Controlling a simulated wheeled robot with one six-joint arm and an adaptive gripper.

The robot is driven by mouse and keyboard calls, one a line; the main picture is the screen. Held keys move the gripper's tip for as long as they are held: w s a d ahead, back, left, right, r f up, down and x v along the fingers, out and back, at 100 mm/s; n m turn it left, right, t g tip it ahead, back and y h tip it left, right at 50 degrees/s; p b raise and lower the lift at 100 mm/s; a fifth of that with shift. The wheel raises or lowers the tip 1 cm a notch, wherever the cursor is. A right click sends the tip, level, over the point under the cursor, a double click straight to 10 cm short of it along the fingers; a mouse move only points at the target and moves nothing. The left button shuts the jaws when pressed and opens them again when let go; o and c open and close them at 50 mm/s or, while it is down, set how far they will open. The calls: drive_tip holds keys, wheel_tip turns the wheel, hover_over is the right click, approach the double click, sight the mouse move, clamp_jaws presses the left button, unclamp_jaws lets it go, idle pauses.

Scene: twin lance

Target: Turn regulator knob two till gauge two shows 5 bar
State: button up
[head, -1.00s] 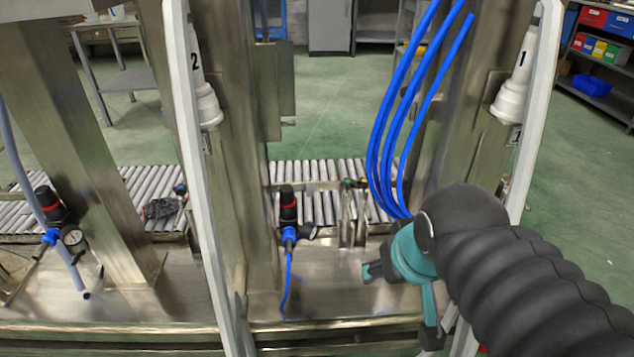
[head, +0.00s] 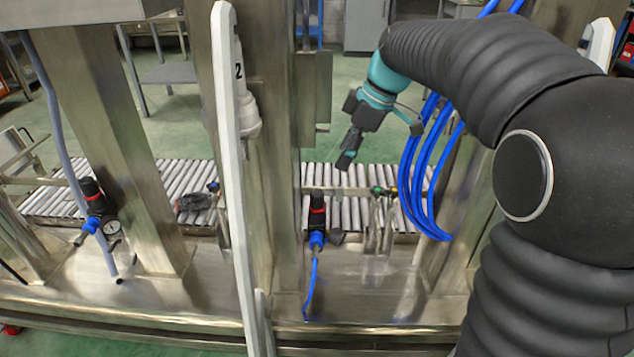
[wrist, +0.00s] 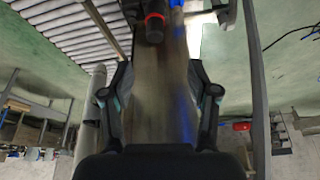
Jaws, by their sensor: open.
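Two regulators with black knobs and red rings stand on the steel frame; I cannot read a number on either. The left regulator (head: 94,197) carries a round white gauge (head: 112,227), whose needle is too small to read. The middle regulator (head: 317,208) has a blue fitting and hose below; no gauge face shows on it. My gripper (head: 347,158) is open and empty, above and a little right of the middle regulator in the head view. In the wrist view a black knob with a red ring (wrist: 154,22) lies beyond the open fingers of my gripper (wrist: 160,95), apart from them.
A white lance marked 2 (head: 238,75) and a steel post (head: 268,150) stand between the regulators. Blue hoses (head: 415,170) hang to the right of my gripper. A roller conveyor (head: 345,215) runs behind. The steel ledge (head: 375,300) in front is mostly bare.

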sight(318, 192)
drive_tip(key=shift+n, duration=0.5)
drive_tip(key=x, duration=0.9)
drive_tip(key=w+x, duration=0.1)
drive_tip(key=x, duration=0.4)
drive_tip(key=shift+a, duration=0.5)
drive_tip(key=shift+b, duration=0.3)
drive_tip(key=shift+c, duration=0.3)
